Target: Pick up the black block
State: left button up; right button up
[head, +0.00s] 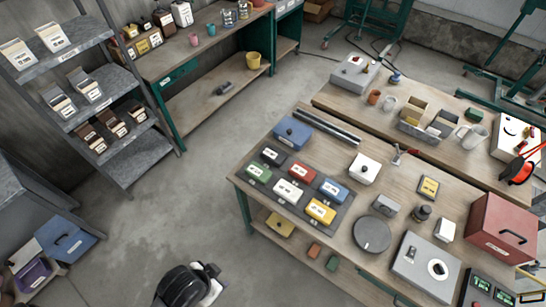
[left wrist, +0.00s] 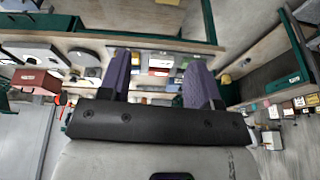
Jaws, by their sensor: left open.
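The black block (head: 272,155) lies at the back left corner of a dark flat tray (head: 343,216) on the workbench. A green block (head: 258,173), red block (head: 303,172), white block (head: 289,191), blue block (head: 333,191) and yellow block (head: 320,212) share the tray. My left gripper (left wrist: 161,82) is open in the left wrist view, with two purple fingers wide apart and nothing between them. Small coloured blocks show in the distance beyond the fingers, too small to pick out the black one. My right gripper is not in view.
A blue box (head: 293,133) stands behind the tray and dark bars (head: 328,127) lie beside it. A white box (head: 364,169) and a round grey disc (head: 371,235) are to its right. A shelf rack (head: 75,65) stands left.

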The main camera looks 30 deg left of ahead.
pick_arm(q)
jog(key=o, duration=0.8)
jog(key=shift+c, duration=0.2)
